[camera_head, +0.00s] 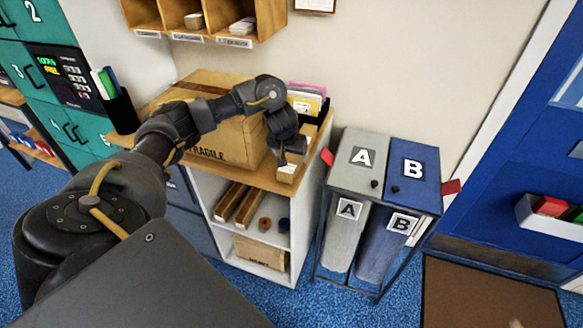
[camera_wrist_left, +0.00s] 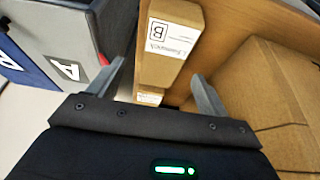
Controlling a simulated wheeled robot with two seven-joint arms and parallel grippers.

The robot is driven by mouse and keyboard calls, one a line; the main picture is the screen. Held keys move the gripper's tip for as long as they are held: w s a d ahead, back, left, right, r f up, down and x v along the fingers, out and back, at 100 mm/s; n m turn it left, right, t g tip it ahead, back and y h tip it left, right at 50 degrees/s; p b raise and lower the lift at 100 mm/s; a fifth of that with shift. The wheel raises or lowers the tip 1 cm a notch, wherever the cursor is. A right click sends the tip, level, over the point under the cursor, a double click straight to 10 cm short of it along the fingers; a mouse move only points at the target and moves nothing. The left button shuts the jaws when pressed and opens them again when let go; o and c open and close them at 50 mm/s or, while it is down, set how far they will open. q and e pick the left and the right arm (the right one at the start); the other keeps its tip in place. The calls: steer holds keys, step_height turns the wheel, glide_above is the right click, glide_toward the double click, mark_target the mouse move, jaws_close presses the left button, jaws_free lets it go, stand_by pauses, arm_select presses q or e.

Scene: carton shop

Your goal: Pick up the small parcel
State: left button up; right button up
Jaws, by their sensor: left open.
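The small parcel (camera_head: 288,173) is a little tan carton near the right front edge of the wooden counter top. In the left wrist view the parcel (camera_wrist_left: 178,68) shows a white label with a letter B. My left gripper (camera_head: 290,156) is just above it, pointing down, and partly covers it in the head view. In the left wrist view its two fingers (camera_wrist_left: 162,88) are apart, one on each side of the parcel. I cannot tell whether either finger touches it. My right gripper is in neither view.
A large carton marked FRAGILE (camera_head: 232,142) stands on the counter (camera_head: 262,180) close to the left of the gripper. A file holder with papers (camera_head: 306,101) stands behind. Grey bin A (camera_head: 360,160) and blue bin B (camera_head: 414,165) stand to the right of the counter.

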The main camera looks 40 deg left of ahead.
mark_target(291, 160)
arm_select(q)
steer(key=shift+s+b+x, duration=0.15)
steer(key=shift+b+x, duration=0.1)
steer(key=shift+x, duration=0.9)
steer(key=shift+s+b+x, duration=0.15)
steer(key=shift+b+x, duration=0.1)
steer(key=shift+x, duration=0.95)
steer(key=shift+w+a+f, duration=0.15)
steer(key=shift+w+f, duration=0.05)
steer(key=shift+f, duration=0.2)
steer(key=shift+r, duration=0.1)
steer(key=c, duration=1.1)
steer(key=shift+c, duration=0.2)
